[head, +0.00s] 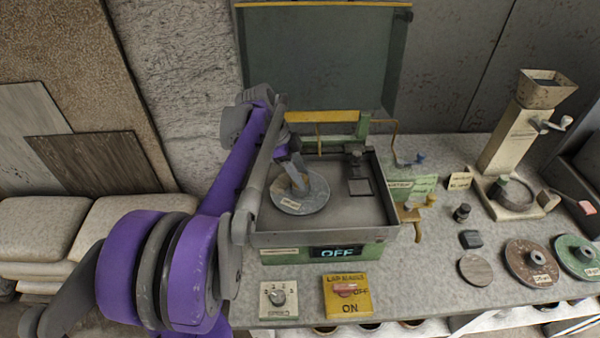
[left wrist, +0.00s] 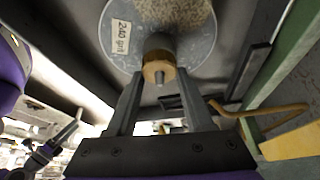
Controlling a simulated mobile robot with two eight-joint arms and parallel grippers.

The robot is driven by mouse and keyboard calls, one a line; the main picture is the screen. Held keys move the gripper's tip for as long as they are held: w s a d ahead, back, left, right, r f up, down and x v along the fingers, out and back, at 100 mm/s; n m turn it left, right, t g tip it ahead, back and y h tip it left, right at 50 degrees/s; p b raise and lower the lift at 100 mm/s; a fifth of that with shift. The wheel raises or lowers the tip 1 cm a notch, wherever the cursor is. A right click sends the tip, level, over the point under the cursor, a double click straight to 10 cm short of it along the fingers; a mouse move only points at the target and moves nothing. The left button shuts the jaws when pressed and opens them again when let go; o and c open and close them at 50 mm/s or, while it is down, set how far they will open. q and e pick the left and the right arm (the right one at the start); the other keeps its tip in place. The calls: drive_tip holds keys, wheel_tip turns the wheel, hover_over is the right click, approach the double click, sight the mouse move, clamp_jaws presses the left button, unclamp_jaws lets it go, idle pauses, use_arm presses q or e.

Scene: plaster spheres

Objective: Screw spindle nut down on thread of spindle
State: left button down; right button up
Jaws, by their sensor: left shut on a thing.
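The lapping disc (head: 301,193) lies in the grey tray of the machine; in the left wrist view it (left wrist: 119,17) carries a "240 grit" label. The spindle nut (left wrist: 152,70), a short tan-faced cylinder, sits at the disc's middle, with a small grey spindle end (left wrist: 160,75) showing at its centre. My left gripper (left wrist: 158,88) is shut on the nut, one finger on each side. In the head view my left gripper (head: 294,172) reaches down over the disc and hides the nut. How far the nut is down the thread cannot be told.
The tray rim (head: 330,238) surrounds the disc. An "OFF" display (head: 337,252) and a yellow switch box (head: 346,295) are in front. Spare discs (head: 531,263) and a tall grinder (head: 513,130) stand right. A yellow bracket (head: 322,117) and raised lid (head: 322,60) are behind.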

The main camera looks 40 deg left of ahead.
use_arm(q)
drive_tip(key=shift+m, duration=0.6)
drive_tip(key=shift+c, duration=1)
unclamp_jaws()
drive_tip(key=c, duration=0.3)
